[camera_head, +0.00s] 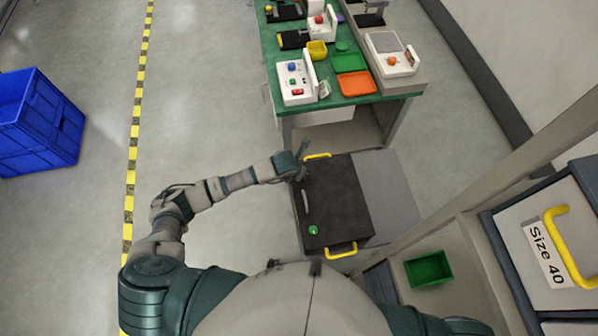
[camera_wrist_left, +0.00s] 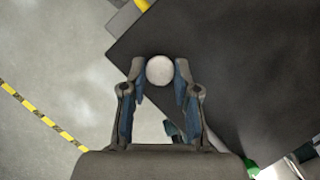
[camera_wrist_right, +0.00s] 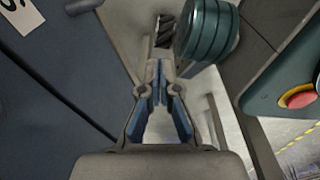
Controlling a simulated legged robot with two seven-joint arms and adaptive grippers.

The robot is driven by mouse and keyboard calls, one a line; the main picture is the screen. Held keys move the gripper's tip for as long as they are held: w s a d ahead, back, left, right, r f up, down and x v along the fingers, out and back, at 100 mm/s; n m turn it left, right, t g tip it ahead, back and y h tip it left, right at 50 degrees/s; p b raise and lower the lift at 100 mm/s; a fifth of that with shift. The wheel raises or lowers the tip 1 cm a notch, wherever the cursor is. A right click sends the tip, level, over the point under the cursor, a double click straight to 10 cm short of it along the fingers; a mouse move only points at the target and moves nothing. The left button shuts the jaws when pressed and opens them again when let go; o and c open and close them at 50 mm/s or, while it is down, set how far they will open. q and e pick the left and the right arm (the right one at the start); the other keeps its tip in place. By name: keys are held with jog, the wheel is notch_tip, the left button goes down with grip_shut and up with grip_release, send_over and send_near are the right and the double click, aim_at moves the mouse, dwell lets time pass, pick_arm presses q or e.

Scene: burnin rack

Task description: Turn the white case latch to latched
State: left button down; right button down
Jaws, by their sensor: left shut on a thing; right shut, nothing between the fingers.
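A dark case (camera_head: 345,200) with yellow handles lies at the middle right of the head view. In the left wrist view the white latch knob (camera_wrist_left: 160,70) is round and sits at the edge of the dark case (camera_wrist_left: 240,70). My left gripper (camera_head: 301,168) is at the case's far left corner, with its fingers closed on either side of the white knob. In the head view the gripper hides the knob. The latch's turn angle cannot be told. My right gripper (camera_wrist_right: 157,66) is shut and empty, away from the case.
A green knob (camera_head: 313,230) and a grey handle (camera_head: 304,200) are on the case. A green-topped bench (camera_head: 345,92) with devices and trays stands beyond. A green bin (camera_head: 429,269) and a shelf drawer (camera_head: 535,245) are at right.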

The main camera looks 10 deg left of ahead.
pick_arm(q)
jog(key=c, duration=0.9)
grip_release()
jog(key=shift+o, duration=0.2)
jog(key=v, duration=1.1)
jog(key=shift+r, duration=0.35)
jog(key=shift+s+a, duration=0.1)
